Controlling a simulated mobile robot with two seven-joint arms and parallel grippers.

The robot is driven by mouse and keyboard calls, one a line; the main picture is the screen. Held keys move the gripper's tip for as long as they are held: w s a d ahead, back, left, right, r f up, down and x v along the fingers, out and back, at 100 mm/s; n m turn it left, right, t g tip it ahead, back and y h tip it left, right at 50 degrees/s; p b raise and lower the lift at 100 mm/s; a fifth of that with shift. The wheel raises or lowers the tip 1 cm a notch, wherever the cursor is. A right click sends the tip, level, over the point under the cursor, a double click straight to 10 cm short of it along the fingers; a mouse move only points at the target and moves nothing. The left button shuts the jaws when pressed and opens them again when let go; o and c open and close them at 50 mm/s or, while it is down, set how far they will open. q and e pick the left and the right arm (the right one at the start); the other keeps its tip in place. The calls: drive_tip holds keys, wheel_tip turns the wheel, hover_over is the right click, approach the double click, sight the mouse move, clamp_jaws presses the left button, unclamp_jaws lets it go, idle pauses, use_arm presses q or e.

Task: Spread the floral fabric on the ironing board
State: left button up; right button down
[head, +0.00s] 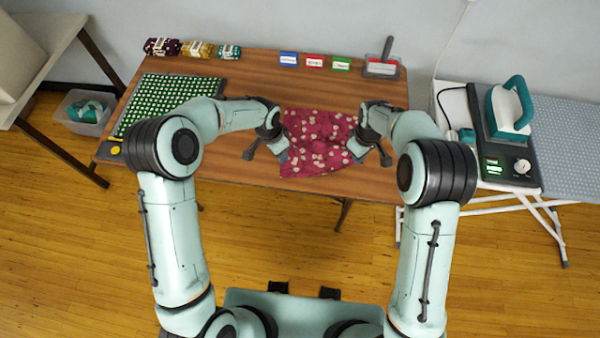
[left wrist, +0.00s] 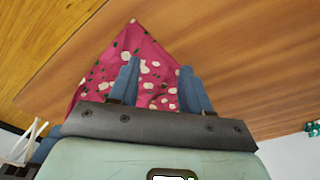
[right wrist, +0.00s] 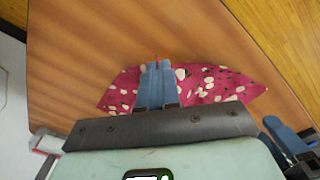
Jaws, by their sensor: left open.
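The floral fabric (head: 318,140), crimson with pale flowers, lies somewhat crumpled on the wooden table, between my two grippers. My left gripper (head: 283,155) is at its left edge; in the left wrist view its fingers (left wrist: 160,66) are apart, with fabric (left wrist: 150,85) visible between them. My right gripper (head: 355,150) is at the fabric's right edge; in the right wrist view its fingers (right wrist: 156,66) are together, with a bit of red cloth at their tips. The ironing board (head: 575,130) stands at the right, with a grey dotted cover.
A teal iron (head: 511,104) stands on a dark base at the board's near end. The table (head: 262,85) holds a green dotted mat (head: 165,100), fabric rolls (head: 195,49), coloured cards (head: 314,61) and a tray with a brush (head: 382,67). A bin (head: 85,111) stands on the floor.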

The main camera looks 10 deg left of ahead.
sight(289, 171)
use_arm(q)
drive_tip(key=s+a+t, duration=0.1)
drive_tip(key=s+h, duration=0.1)
drive_tip(key=s, duration=0.1)
drive_tip(key=s+a+t+h, duration=0.1)
drive_tip(key=shift+s+a+f+n+t, duration=0.2)
drive_tip(key=shift+a+n+t, duration=0.1)
drive_tip(key=shift+n, duration=0.1)
drive_tip(key=shift+s+d+r+t+h, duration=0.5)
drive_tip(key=shift+s+r+t+h, duration=0.55)
drive_tip(key=shift+s, duration=0.95)
drive_tip(key=shift+n+t, duration=0.3)
drive_tip(key=shift+t, duration=0.05)
drive_tip(key=shift+x, duration=4.55)
drive_tip(key=shift+f, duration=0.25)
drive_tip(key=shift+s, duration=0.1)
clamp_jaws()
drive_tip(key=shift+r, duration=2.55)
